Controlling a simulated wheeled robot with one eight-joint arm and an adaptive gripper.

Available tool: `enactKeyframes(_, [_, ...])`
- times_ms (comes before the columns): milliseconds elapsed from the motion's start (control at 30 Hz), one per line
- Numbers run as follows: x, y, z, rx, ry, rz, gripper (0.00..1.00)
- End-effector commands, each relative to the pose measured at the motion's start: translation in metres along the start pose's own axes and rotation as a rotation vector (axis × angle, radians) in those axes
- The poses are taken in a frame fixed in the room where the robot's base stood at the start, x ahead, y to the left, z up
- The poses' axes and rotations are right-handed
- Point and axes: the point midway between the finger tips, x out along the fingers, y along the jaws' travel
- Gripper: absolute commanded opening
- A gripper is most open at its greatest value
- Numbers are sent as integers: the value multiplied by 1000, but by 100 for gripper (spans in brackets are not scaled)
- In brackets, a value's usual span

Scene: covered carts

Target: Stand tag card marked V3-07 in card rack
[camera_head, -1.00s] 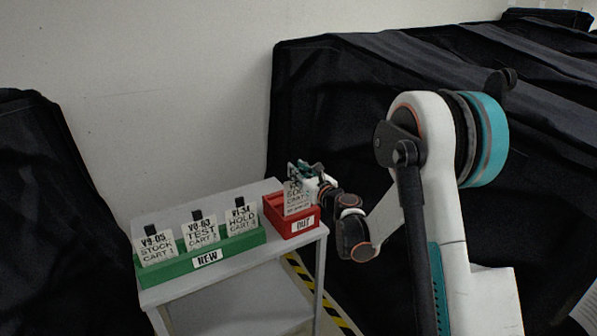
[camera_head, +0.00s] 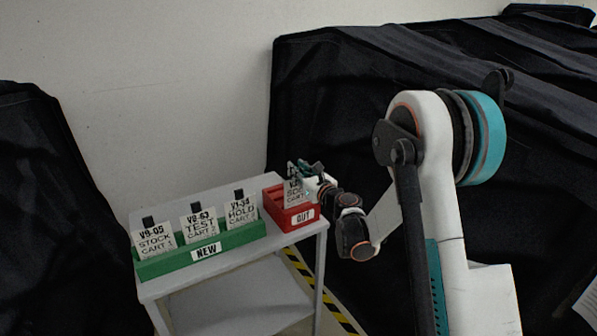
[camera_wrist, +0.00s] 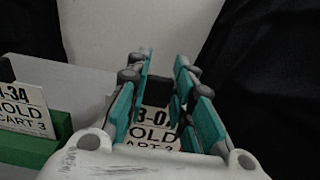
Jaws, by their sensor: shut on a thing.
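My gripper (camera_head: 306,174) is over the red rack labelled OUT (camera_head: 303,216) and shut on a pale tag card (camera_head: 293,194). The card is upright, with its lower edge at the red rack, behind the front wall; I cannot tell whether it rests in a slot. A green rack labelled NEW (camera_head: 170,268) holds three upright cards: V9-05 STOCK (camera_head: 154,241), V0-63 TEST (camera_head: 199,227) and V1-34 HOLD (camera_head: 241,212).
Both racks stand on a grey cart (camera_head: 240,255) with a lower shelf. Black covered carts (camera_head: 45,200) stand at left and behind at right. A pale wall is behind. Yellow-black tape (camera_head: 335,310) marks the floor. The cart top behind the green rack is clear.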

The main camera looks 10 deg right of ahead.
Motion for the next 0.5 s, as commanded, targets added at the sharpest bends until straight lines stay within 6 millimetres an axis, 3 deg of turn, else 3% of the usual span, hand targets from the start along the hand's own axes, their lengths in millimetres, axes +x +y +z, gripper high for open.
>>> enactKeyframes(500, [0, 0, -15, 0, 0, 0, 4])
